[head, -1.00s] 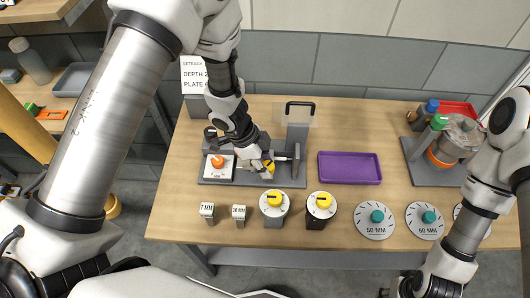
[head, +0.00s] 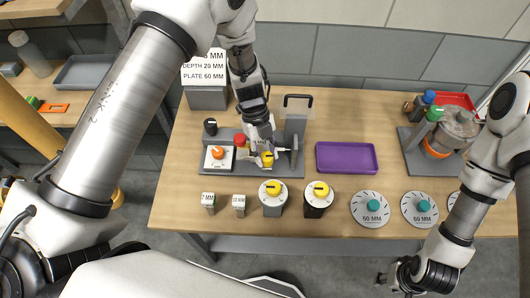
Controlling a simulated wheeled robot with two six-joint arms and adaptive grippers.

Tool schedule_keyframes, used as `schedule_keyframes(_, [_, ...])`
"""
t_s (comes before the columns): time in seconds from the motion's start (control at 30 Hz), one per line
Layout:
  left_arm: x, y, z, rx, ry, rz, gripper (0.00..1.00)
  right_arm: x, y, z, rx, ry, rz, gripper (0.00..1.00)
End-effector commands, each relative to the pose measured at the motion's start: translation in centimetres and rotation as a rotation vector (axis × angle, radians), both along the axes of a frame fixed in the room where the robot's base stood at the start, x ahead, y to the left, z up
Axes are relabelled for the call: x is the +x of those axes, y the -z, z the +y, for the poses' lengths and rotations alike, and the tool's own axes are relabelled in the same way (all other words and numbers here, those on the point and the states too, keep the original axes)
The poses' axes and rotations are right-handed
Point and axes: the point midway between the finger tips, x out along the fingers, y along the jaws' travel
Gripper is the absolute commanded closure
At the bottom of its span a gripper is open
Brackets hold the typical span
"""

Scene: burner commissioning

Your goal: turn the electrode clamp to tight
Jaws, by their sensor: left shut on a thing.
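The yellow electrode clamp knob (head: 267,159) sits on the grey burner fixture (head: 287,171) at the back left of the table. My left gripper (head: 261,156) comes down from above and is shut at this knob, partly hiding it. A thin pale rod (head: 284,149) runs from beside the gripper toward an upright grey plate (head: 294,150). The knob's pointer is too small to read. My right gripper (head: 388,279) is low at the bottom right, in front of the table, too small and dark to judge its jaws.
An orange knob on a white plate (head: 217,155), a red knob (head: 240,139) and a black knob (head: 210,126) stand left of my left gripper. A purple tray (head: 347,158) lies right of the fixture. Several labelled blocks, yellow-topped cylinders and discs line the front edge.

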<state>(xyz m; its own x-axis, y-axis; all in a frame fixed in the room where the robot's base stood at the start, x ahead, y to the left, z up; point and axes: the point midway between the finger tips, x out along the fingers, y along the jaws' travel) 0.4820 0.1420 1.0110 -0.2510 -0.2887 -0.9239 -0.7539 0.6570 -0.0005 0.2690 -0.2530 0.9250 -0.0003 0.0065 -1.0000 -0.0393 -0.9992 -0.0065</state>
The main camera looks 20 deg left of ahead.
Motion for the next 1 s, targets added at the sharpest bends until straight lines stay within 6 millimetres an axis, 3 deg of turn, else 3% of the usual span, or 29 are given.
schedule_keyframes(0.3, [-0.10, 0.14, -0.07, 0.000, 0.121, 0.004, 0.98, 0.01, 0.25, 0.00, 0.000, 0.000, 0.000, 0.60])
schedule_keyframes(0.8, [-0.10, 0.10, -0.07, -0.001, 0.142, 0.003, 0.98, 0.01, 0.26, 0.00, 0.000, 0.000, 0.000, 0.60])
schedule_keyframes(0.83, [-0.09, 0.11, -0.07, -0.001, 0.142, 0.003, 0.57, 0.01, 0.26, 0.00, 0.000, 0.000, 0.000, 0.60])
schedule_keyframes(1.0, [-0.05, 0.06, -0.07, 0.000, 0.140, 0.002, 0.53, 0.01, 0.25, 0.00, 0.000, 0.000, 0.000, 0.60])
